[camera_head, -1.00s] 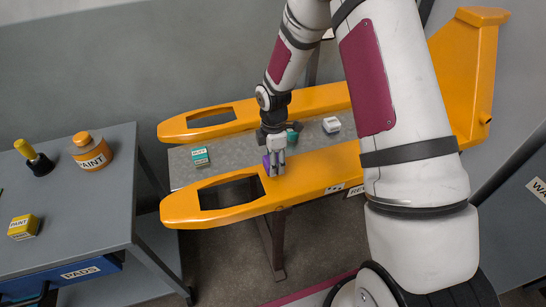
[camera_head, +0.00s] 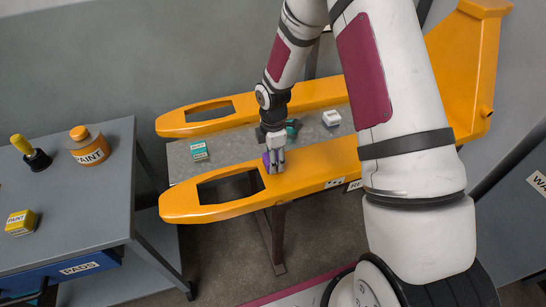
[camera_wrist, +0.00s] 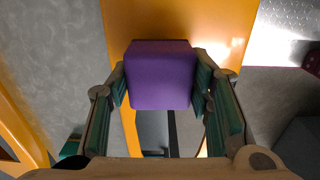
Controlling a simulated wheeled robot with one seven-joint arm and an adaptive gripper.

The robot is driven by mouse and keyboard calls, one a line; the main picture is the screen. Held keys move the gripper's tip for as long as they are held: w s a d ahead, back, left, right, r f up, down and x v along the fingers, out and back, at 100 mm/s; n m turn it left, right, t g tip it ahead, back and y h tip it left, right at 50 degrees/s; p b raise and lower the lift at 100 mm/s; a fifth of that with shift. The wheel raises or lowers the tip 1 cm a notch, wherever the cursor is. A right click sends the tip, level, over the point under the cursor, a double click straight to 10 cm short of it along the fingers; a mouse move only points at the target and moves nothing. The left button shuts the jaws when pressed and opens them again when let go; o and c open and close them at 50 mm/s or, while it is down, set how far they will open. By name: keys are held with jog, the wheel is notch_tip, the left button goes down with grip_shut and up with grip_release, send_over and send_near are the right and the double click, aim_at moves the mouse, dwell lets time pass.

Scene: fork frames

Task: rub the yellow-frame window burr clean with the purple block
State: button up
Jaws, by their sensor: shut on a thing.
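The purple block (camera_wrist: 160,75) is held between the two fingers of my gripper (camera_wrist: 160,92), which is shut on it. In the head view, my gripper (camera_head: 274,160) points down, with a bit of purple block (camera_head: 266,160) showing at its left. It is at the right end of the near yellow-orange fork's window (camera_head: 230,188). In the wrist view, yellow frame (camera_wrist: 225,25) lies behind the block and the dark opening (camera_wrist: 155,130) is below it. No burr can be made out; the block may hide it. Contact between block and frame cannot be told.
A far fork (camera_head: 165,124) with its own window runs parallel. A grey plate (camera_head: 235,147) between the forks bears a teal labelled block (camera_head: 200,151) and a white block (camera_head: 331,118). At left, a grey table (camera_head: 60,215) holds a paint jar (camera_head: 88,146), a yellow-handled tool (camera_head: 30,153) and a yellow paint box (camera_head: 20,222).

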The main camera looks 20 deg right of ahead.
jog(key=shift+f+b, duration=0.3)
jog(key=shift+f, duration=0.35)
dwell(0.4)
jog(key=shift+s, duration=0.1)
jog(key=shift+s+r+p, duration=0.15)
jog(key=shift+s+p, duration=0.2)
jog(key=shift+w, duration=0.2)
jog(key=shift+w+b, duration=0.65)
jog(key=shift+w, duration=0.1)
jog(key=shift+s, duration=0.15)
jog(key=shift+s+p, duration=0.55)
jog(key=shift+s, duration=0.15)
jog(key=shift+w, duration=0.1)
jog(key=shift+w+f+b, duration=0.2)
jog(key=shift+w+b, duration=0.4)
jog(key=shift+w, duration=0.15)
